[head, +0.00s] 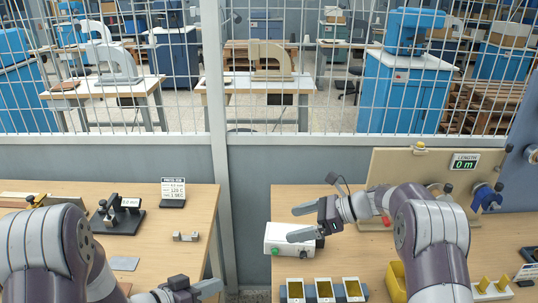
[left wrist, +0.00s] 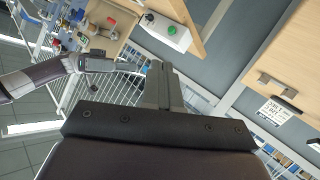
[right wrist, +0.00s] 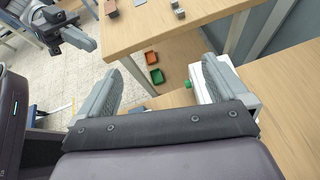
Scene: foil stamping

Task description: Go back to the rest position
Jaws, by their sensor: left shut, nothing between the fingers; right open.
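My left gripper (head: 212,287) is low in the head view, at the front edge of the left table (head: 208,225). Its fingers are shut with nothing between them, as the left wrist view shows (left wrist: 163,85). My right gripper (head: 303,221) is open and empty, above the white box (head: 278,240) on the right table (head: 300,192). In the right wrist view its two fingers stand wide apart (right wrist: 162,88), with the white box (right wrist: 204,92) partly hidden behind the right finger.
On the left table stand a black fixture (head: 118,218), a sign (head: 173,192) and a small metal block (head: 186,237). A gap separates the tables, with a mesh fence (head: 290,100) behind.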

